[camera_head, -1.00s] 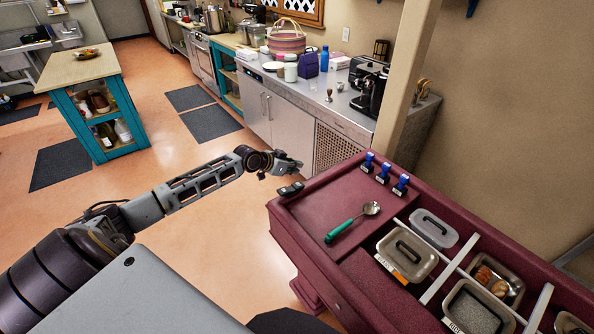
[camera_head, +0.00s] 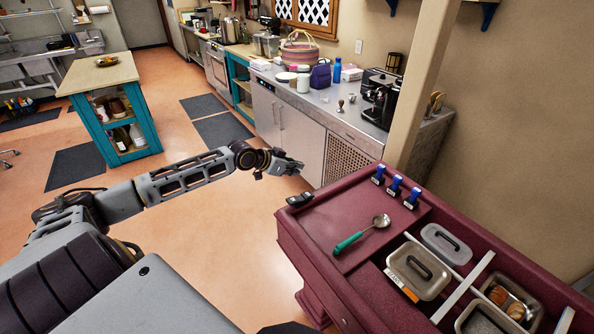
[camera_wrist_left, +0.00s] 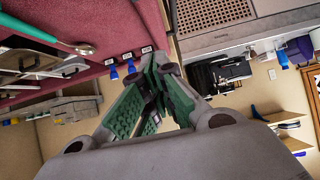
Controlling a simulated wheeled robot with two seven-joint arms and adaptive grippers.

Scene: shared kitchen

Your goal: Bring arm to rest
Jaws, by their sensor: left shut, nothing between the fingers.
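My left arm reaches in from the left in the head view. My right gripper is not in view.
On the cart lie a green-handled spoon (camera_head: 362,233), several blue-handled stamps (camera_head: 395,185) and a lidded container (camera_head: 418,270). A steel counter (camera_head: 345,112) with a coffee machine (camera_head: 380,97) stands behind. A teal island (camera_head: 120,130) is at left. The floor (camera_head: 200,240) between is clear.

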